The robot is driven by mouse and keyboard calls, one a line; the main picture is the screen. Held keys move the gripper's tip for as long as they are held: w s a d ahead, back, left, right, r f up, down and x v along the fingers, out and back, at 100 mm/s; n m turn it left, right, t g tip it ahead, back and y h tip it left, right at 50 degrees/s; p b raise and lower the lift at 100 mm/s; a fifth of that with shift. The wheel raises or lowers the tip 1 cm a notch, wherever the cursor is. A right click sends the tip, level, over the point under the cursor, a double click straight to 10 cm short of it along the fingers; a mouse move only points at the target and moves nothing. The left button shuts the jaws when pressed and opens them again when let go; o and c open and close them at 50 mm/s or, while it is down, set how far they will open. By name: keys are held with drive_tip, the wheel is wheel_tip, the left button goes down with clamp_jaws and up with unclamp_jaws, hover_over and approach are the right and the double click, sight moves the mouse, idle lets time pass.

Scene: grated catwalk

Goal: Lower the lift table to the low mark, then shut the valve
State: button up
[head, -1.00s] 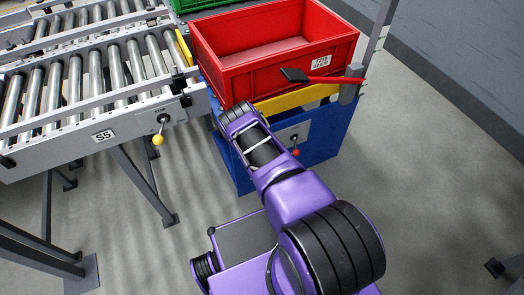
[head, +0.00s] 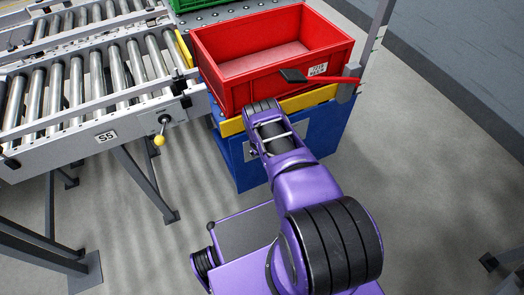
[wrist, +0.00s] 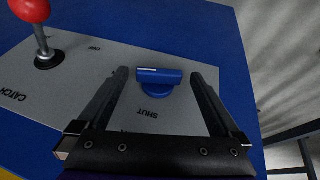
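The lift table shows in the head view as a blue base (head: 238,168) with a yellow-edged top (head: 312,98) under a red crate. A grey panel on blue shows in the wrist view (wrist: 70,85), with a blue valve handle (wrist: 158,80) lying crosswise above the word SHUT. A red-knobbed lever (wrist: 40,38) stands at its left, by the word CATCH. My gripper (wrist: 158,73) is open, its fingers on either side of the blue handle; I cannot tell if they touch it. My arm hides the gripper in the head view. I cannot make out the low mark.
The red crate (head: 262,83) fills the table top. A black-ended red bar (head: 325,79) crosses its front beside a grey post.

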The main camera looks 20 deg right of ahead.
drive_tip(key=shift+r, duration=0.35)
drive_tip(key=p+v, duration=0.5)
drive_tip(key=v, duration=1.1)
drive_tip(key=shift+s+r+p, duration=0.3)
drive_tip(key=shift+p, duration=0.05)
drive_tip(key=shift+a, duration=0.1)
